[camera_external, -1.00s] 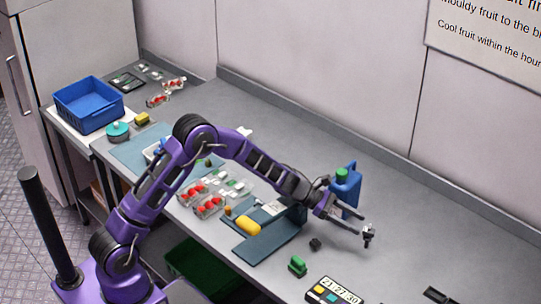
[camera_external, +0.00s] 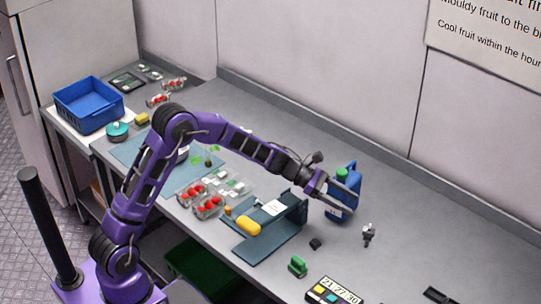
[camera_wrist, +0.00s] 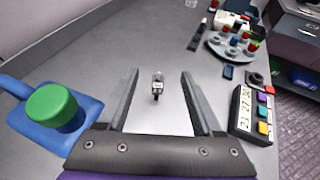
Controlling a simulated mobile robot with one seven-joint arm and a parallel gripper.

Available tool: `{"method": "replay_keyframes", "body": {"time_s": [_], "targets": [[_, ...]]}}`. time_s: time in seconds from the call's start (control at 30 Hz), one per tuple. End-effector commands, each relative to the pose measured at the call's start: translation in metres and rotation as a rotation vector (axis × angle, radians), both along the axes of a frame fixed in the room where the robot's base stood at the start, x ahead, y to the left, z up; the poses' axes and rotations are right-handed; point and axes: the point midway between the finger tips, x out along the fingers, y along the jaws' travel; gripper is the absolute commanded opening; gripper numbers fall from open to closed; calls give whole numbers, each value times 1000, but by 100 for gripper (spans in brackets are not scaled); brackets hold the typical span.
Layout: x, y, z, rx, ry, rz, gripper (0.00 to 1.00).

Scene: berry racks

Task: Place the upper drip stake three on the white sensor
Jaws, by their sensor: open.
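A small grey upright piece with a white part and a dark lower end (camera_external: 369,235) stands alone on the bench. It also shows in the wrist view (camera_wrist: 157,86), beyond and between my fingers. It may be the drip stake with the white sensor, but it is too small to tell the two apart or read a number. My gripper (camera_external: 350,203) is open and empty, above the bench, left of this piece and apart from it. Both fingers show spread in the wrist view (camera_wrist: 160,74).
A blue jug with a green cap (camera_wrist: 53,108) stands close beside my left finger in the wrist view. A timer (camera_external: 334,291), a green block (camera_external: 298,266) and a small black block (camera_external: 315,244) lie nearer the front edge. Bench right of the piece is mostly clear.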

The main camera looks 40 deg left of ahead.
Motion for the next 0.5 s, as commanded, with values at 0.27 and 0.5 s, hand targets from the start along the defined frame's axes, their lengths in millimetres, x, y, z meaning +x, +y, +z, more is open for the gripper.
{"method": "replay_keyframes", "body": {"time_s": [0.27, 0.5], "targets": [[7, -11, -58, -3, 17, 1, 68], [13, -26, -77, -1, 11, -1, 68]]}}
